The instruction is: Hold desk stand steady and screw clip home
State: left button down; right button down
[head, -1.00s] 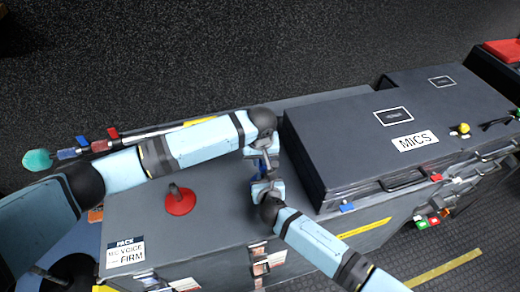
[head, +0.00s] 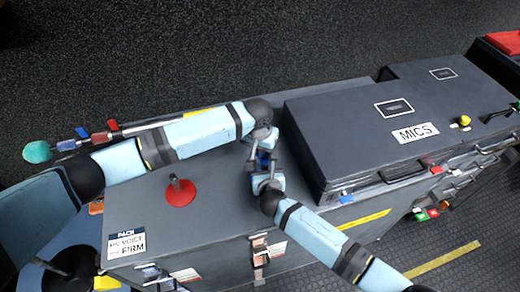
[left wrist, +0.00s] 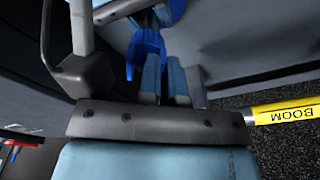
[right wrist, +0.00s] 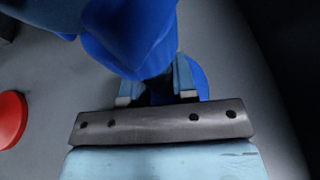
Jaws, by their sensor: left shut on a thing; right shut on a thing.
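A blue desk stand stands on the grey case top; its round base (right wrist: 199,78) shows behind my right fingers. A blue clip (right wrist: 130,45) sits above those fingers at the top of the stand and also shows in the left wrist view (left wrist: 147,45). My right gripper (right wrist: 158,88) appears shut on the stand's dark stem below the clip. My left gripper (left wrist: 164,78) appears shut on the clip from the far side. In the head view the two grippers meet closely and hide most of both parts. The thread between clip and stand is hidden.
A red round stand (head: 180,192) with a short dark post is left of the grippers. A large dark MICS case (head: 350,150) stands close on the right. A boom pole with a teal tip (head: 37,152) lies behind my left arm.

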pick_arm(q)
jog(key=m, duration=0.4)
jog(key=shift+w+d, duration=0.1)
jog(key=shift+w, duration=0.2)
jog(key=m, duration=0.4)
jog(key=shift+w+d+g+h, duration=0.2)
jog(key=shift+g+h, duration=0.1)
jog(key=shift+g, duration=0.1)
jog(key=m, duration=0.4)
jog(key=shift+d, duration=0.25)
jog(key=m, duration=0.3)
jog(key=m+g, duration=0.1)
jog(key=shift+d, duration=0.25)
jog(key=m, duration=0.4)
jog(key=shift+d+m, duration=0.25)
jog(key=shift+m, duration=0.05)
jog(key=m, duration=0.4)
jog(key=shift+s+d+m+g, duration=0.2)
jog(key=shift+s+m+g, duration=0.1)
jog(key=shift+g, duration=0.1)
jog(key=m, duration=0.4)
jog(key=m+y, duration=0.1)
jog(key=m, duration=0.1)
jog(key=shift+s+d+f, duration=0.1)
jog(key=shift+s, duration=0.2)
jog(key=c, duration=1.3)
grip_release()
